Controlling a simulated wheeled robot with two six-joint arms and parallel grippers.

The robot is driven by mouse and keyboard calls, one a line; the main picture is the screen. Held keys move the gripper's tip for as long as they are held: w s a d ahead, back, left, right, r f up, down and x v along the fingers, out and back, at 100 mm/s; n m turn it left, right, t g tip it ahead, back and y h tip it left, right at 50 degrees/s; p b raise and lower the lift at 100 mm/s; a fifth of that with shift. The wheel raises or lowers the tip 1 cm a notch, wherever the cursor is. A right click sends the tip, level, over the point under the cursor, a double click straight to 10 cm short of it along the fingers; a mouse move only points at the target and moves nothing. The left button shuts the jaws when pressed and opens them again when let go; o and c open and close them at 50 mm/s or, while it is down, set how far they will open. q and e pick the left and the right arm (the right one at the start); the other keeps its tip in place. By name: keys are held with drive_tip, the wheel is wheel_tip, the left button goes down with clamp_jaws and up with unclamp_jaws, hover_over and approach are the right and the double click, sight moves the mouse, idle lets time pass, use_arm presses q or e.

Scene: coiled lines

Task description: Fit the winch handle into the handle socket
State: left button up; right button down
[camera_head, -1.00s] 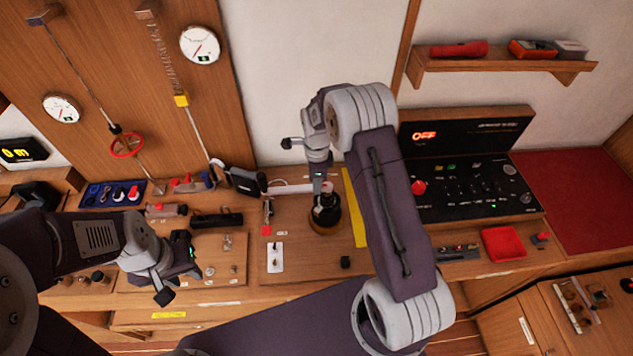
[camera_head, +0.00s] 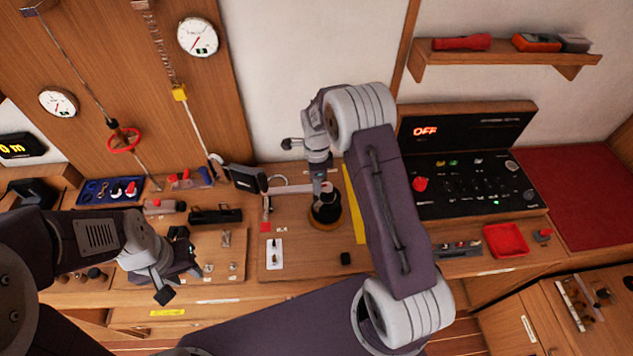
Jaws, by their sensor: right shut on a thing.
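The winch (camera_head: 326,213) is a black drum on a brass-coloured base, standing on the wooden bench in the middle of the view. My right gripper (camera_head: 322,190) points down over the top of the winch and is shut on the winch handle (camera_head: 291,189). The handle is a pale bar that reaches left from the gripper to a dark grip. The handle socket in the winch top is hidden by the gripper, so I cannot tell whether the handle is in it. My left gripper (camera_head: 180,284) hangs over the bench's front left, apart from the handle; its fingers look spread.
A dark box (camera_head: 243,178) stands close to the handle's grip. A yellow strip (camera_head: 355,204) and a black control panel (camera_head: 465,187) lie right of the winch. A white switch plate (camera_head: 275,253) and a small black block (camera_head: 346,258) are in front.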

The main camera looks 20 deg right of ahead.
drive_tip(key=c, duration=0.8)
unclamp_jaws()
wheel_tip(320, 180, up, 5)
drive_tip(key=p, duration=0.4)
drive_tip(key=shift+r, duration=0.15)
